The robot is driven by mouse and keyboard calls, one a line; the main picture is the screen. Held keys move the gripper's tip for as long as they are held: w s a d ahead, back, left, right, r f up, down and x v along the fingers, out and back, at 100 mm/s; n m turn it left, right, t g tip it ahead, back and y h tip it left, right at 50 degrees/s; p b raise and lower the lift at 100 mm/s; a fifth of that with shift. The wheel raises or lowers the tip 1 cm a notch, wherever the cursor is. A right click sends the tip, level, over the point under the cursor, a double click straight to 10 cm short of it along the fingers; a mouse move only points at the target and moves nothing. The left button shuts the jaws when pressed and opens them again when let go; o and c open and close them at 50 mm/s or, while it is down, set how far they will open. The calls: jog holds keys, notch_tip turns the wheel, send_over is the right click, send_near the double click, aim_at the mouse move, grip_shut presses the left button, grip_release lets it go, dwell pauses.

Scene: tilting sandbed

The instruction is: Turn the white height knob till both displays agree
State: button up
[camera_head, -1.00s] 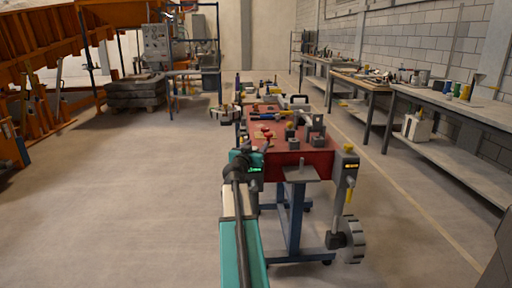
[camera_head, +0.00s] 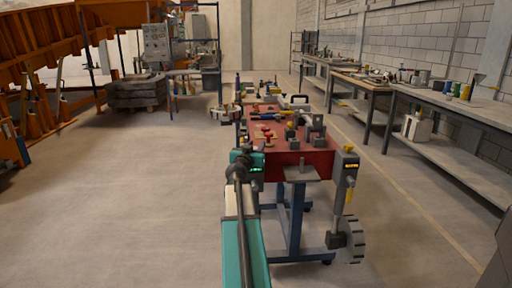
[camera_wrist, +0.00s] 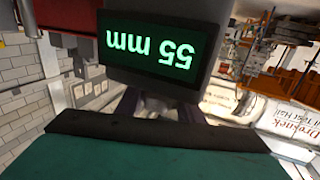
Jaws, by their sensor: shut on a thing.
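A black display box (camera_wrist: 155,45) fills the upper wrist view and reads a green 55 mm, upside down there. Its small green readout also shows in the head view (camera_head: 256,169), at the near left corner of the red-topped cart. A second display (camera_head: 351,165), lit orange, is on the grey post at the cart's right corner; its digits are too small to read. My gripper (camera_head: 241,160) is at the cart's left corner beside the green display. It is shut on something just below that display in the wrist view. I take this to be the white height knob, which is hidden.
The cart's red top (camera_head: 284,160) carries several tools and small blocks. A grey toothed wheel (camera_head: 350,240) hangs low on the cart's right side. Workbenches (camera_head: 450,107) line the right wall. Open floor (camera_head: 120,200) lies to the left.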

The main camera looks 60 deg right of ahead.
jog(key=shift+w+d+r+n+t+y+p, duration=0.1)
jog(key=shift+n+t+y+p, duration=0.15)
jog(key=shift+n+t+p, duration=0.3)
jog(key=shift+w+n+t+y+p, duration=0.1)
jog(key=shift+n+t+y+p, duration=0.2)
jog(key=shift+t+p, duration=0.35)
jog(key=n+t+y+p, duration=0.1)
jog(key=p, duration=0.2)
jog(key=shift+w+t+p, duration=0.15)
jog(key=shift+t+p, duration=0.25)
jog(key=n+t+p, duration=0.1)
jog(key=p, duration=0.4)
jog(key=n+t+y+p, duration=0.1)
jog(key=p, duration=0.4)
jog(key=n+t+y+p, duration=0.1)
jog(key=p, duration=0.4)
jog(key=shift+w+a+r+t+y+p, duration=0.2)
jog(key=shift+w+a+t+y+p, duration=0.1)
jog(key=shift+w, duration=0.1)
jog(key=shift+w+a+f+n+t+y+p, duration=0.15)
jog(key=shift+n+t+y+p, duration=0.5)
jog(key=shift+p, duration=1.65)
jog(key=shift+w+a+r+n+t+y+p, duration=0.1)
jog(key=shift+n+t+y+p, duration=0.6)
jog(key=shift+p, duration=1.55)
